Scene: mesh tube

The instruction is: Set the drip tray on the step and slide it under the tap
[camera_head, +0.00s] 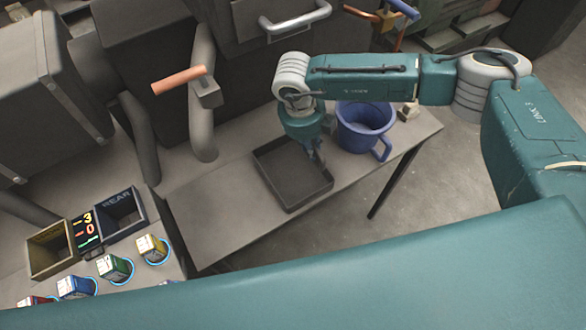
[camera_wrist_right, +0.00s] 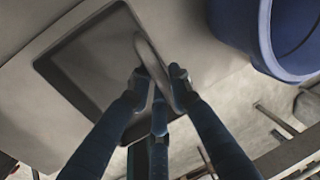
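The drip tray (camera_head: 275,186) is a dark, shallow square pan lying flat on the grey step (camera_head: 215,215). My right gripper (camera_head: 318,158) reaches down to the tray's right wall. In the right wrist view its fingers (camera_wrist_right: 160,75) lie on both sides of a grey strip of the tray's rim and look closed on it; the tray (camera_wrist_right: 85,75) extends to the left. The tap, with an orange lever (camera_head: 180,80) and a grey pipe (camera_head: 203,125), stands at the back, left of the tray. My left gripper is not in view.
A blue mug (camera_head: 362,137) stands on the step close right of my right gripper; it also shows in the right wrist view (camera_wrist_right: 255,32). Open bins (camera_head: 50,262) and several coloured boxes stand at the lower left. The step is clear left of the tray.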

